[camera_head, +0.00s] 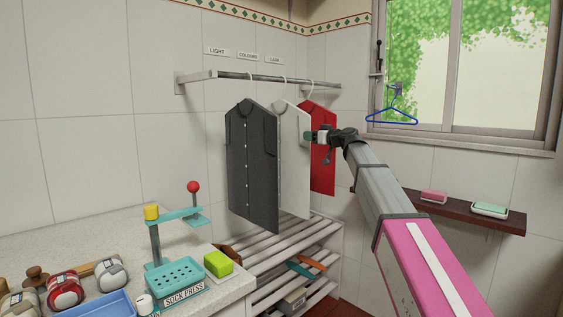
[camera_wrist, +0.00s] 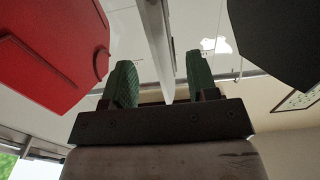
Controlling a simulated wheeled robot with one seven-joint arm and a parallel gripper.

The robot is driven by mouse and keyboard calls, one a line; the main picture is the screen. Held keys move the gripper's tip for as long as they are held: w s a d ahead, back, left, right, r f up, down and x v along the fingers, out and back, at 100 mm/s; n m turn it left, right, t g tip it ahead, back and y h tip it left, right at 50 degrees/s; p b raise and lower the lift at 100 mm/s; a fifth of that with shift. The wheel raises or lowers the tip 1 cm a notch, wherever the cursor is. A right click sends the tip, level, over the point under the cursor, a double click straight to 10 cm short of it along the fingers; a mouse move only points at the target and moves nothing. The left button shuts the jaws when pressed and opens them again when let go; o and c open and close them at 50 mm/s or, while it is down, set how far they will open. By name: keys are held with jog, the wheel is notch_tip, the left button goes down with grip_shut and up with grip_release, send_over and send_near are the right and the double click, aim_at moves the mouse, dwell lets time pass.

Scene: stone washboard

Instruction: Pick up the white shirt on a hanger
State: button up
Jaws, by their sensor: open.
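The white shirt (camera_head: 293,165) hangs on a hanger from the wall rail, between a dark grey shirt (camera_head: 252,160) and a red shirt (camera_head: 322,150). My gripper (camera_head: 318,137) is at the white shirt's right edge, in front of the red shirt. In the wrist view, my gripper (camera_wrist: 162,82) is open, with green finger pads apart. The white shirt (camera_wrist: 156,40) shows edge-on as a thin strip between the fingers, with a gap on each side. The red shirt (camera_wrist: 50,50) is to the left and the dark shirt (camera_wrist: 280,40) to the right.
The metal rail (camera_head: 265,78) runs along the wall above the shirts. A slatted rack (camera_head: 290,255) stands below them. A counter with a teal sock press (camera_head: 178,275) is at the lower left. A blue hanger (camera_head: 392,118) hangs by the window, above a soap shelf (camera_head: 460,212).

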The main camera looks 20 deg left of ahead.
jog(key=x, duration=0.5)
jog(key=shift+w+r, duration=0.1)
jog(key=shift+r, duration=0.05)
jog(key=shift+d, duration=0.1)
grip_shut()
jog(key=shift+r, duration=0.1)
